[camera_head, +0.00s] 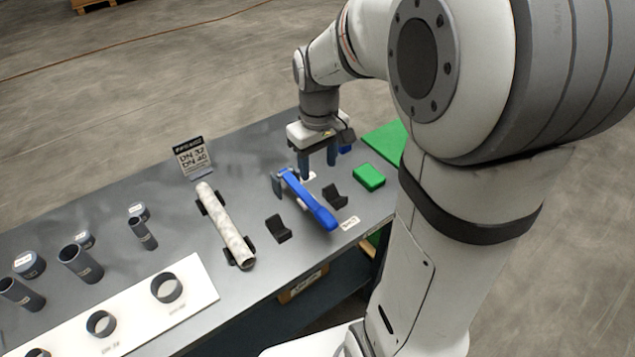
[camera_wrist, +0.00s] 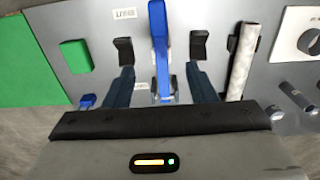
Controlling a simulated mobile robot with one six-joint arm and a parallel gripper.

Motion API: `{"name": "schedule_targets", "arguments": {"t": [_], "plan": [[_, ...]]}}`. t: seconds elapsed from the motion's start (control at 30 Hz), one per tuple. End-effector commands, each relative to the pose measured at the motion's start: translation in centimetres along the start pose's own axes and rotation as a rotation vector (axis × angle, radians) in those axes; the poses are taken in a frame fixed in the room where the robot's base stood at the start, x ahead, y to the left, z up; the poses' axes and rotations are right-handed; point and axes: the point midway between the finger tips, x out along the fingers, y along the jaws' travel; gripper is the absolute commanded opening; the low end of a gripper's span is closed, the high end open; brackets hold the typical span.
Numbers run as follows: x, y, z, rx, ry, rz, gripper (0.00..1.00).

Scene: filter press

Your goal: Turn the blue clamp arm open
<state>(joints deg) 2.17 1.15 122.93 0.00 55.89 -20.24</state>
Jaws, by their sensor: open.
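The blue clamp arm (camera_head: 308,199) lies low over the grey table, its handle reaching toward the front edge between two black cradles. It also shows in the wrist view (camera_wrist: 159,40), running up between my fingers from a grey metal pivot. My gripper (camera_head: 319,172) points down above the pivot end of the clamp. In the wrist view my gripper (camera_wrist: 162,82) is open, with one dark blue finger on each side of the clamp arm and visible gaps between. Nothing is held. Whether the fingertips are at the arm's height, I cannot tell.
Black cradles (camera_head: 278,228) and (camera_head: 335,197) flank the clamp arm. A green block (camera_head: 369,177) and green mat (camera_head: 384,143) lie to the right. A pale pipe (camera_head: 226,224) rests in holders to the left. A sign (camera_head: 192,158) stands behind it. Dark tubes (camera_head: 80,263) stand further left.

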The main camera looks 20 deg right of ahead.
Motion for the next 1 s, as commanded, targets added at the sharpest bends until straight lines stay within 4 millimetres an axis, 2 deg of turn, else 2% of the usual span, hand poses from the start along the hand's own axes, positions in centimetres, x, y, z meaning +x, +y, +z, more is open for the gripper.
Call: {"name": "schedule_targets", "arguments": {"t": [0.1,0.37,0.53,0.67,0.8,1.0], "plan": [[-0.9,0.0,0.0,0.0,0.001,0.0,0.51],[-1.1,0.0,0.1,0.0,-0.001,0.0,0.51],[-1.5,-0.3,0.6,0.013,0.013,0.005,0.39],[-2.7,-1.3,2.8,0.064,0.058,0.019,0.28],[-3.9,-2.8,6.3,0.152,0.135,0.036,0.17],[-4.2,-4.6,10.4,0.263,0.227,0.045,0.0]]}}
